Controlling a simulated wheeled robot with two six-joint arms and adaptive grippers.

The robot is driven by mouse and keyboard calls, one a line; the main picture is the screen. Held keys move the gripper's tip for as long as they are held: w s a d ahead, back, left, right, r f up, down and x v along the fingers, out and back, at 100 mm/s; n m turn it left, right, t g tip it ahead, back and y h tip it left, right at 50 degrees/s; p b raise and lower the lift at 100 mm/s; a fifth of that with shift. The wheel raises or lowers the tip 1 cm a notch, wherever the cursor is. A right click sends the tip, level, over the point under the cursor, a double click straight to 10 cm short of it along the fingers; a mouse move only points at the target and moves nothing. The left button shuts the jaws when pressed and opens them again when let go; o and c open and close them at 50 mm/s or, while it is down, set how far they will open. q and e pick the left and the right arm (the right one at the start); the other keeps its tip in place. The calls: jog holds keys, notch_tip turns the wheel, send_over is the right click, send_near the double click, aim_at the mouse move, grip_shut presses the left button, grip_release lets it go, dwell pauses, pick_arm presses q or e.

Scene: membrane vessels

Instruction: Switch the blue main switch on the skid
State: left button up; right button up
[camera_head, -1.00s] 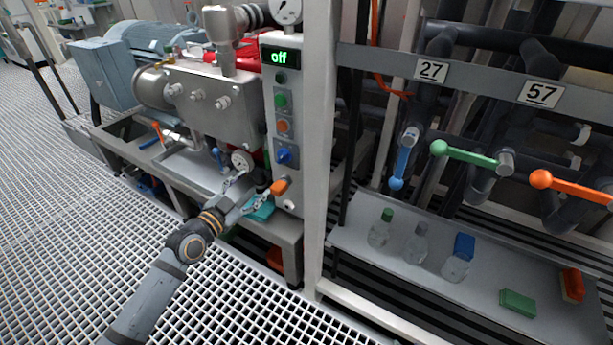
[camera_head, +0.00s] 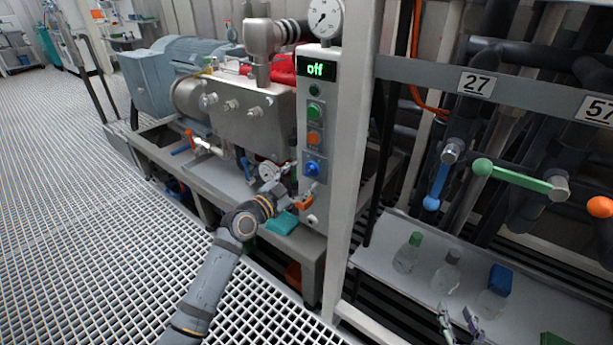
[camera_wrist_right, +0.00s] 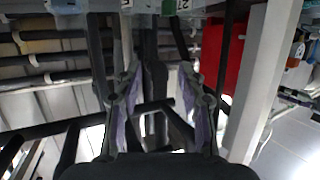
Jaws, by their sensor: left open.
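My left gripper (camera_head: 291,187) is open, just below and left of the blue switch, in front of the box's lower part. I see no contact with the switch; its fingertips are small and partly unclear. My right gripper (camera_head: 460,318) is at the bottom edge of the head view, in front of the bottle shelf. The right wrist view shows its fingers (camera_wrist_right: 164,100) apart with nothing between them.
Green (camera_head: 314,111) and orange (camera_head: 313,138) buttons sit above the switch. An orange part (camera_head: 304,203) is close to the left fingers. A white post (camera_head: 352,160) stands right of the box. Right of it are valve levers and a shelf (camera_head: 385,262) with bottles.

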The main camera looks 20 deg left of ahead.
pick_arm(q)
jog(key=x, duration=0.2)
jog(key=shift+w+d, duration=0.1)
jog(key=shift+w, duration=0.2)
pick_arm(e)
jog(key=r+t, duration=0.1)
jog(key=r, duration=0.1)
jog(key=w+r+t, duration=0.1)
jog(key=r, duration=0.1)
jog(key=shift+w+d+r, duration=0.1)
jog(key=shift+w+r, duration=0.1)
jog(key=shift+r, duration=0.1)
pick_arm(q)
jog(key=c, duration=1.2)
